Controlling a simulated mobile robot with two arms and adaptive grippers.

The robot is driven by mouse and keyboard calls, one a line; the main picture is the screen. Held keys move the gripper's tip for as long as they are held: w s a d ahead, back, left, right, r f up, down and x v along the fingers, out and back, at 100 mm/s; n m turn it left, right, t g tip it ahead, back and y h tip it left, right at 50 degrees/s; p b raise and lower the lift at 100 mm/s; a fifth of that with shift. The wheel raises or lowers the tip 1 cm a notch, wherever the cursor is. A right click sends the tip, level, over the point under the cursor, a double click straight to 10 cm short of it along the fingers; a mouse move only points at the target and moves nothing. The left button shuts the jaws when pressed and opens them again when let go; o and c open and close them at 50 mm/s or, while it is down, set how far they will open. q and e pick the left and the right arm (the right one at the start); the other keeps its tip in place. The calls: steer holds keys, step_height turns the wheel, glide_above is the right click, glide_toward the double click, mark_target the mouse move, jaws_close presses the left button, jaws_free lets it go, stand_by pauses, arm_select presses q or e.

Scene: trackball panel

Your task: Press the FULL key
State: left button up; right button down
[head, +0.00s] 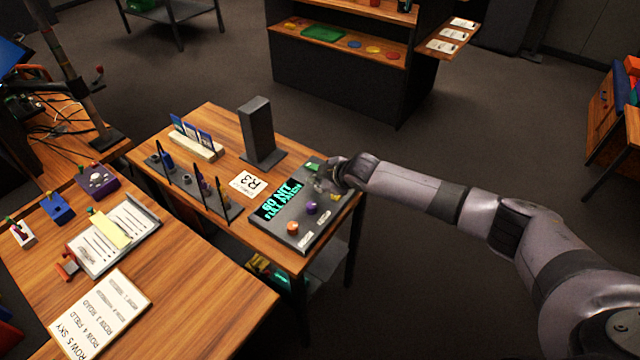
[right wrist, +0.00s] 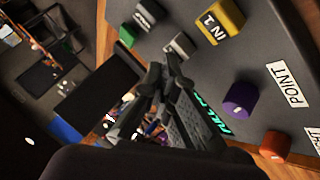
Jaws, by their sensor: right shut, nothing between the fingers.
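The dark trackball panel (head: 323,222) lies on the wooden table. Its screen (head: 282,201) shows cyan text reading about "60 NIT FULL PATCH". In the right wrist view, a yellow key (right wrist: 220,22), two grey keys (right wrist: 147,14) (right wrist: 180,46) and a green key (right wrist: 127,37) stand on the panel. I cannot read the grey keys' labels, so I cannot tell which is FULL. My right gripper (head: 324,182) is at the panel's far right part, partly covering the keys. In the right wrist view its closed, empty fingertips (right wrist: 166,72) appear close to a grey key; contact is unclear. My left gripper is not in view.
A purple knob (head: 311,208) and an orange knob (head: 292,228) sit on the panel's near part. A dark upright block (head: 257,132) stands behind the panel. Floor to the right is open.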

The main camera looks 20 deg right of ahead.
mark_target(318, 187)
steer(key=shift+r+p, duration=0.3)
steer(key=shift+r, duration=0.25)
step_height(318, 187, up, 5)
steer(key=p, duration=0.5)
steer(key=shift+r, duration=0.1)
stand_by(0.5)
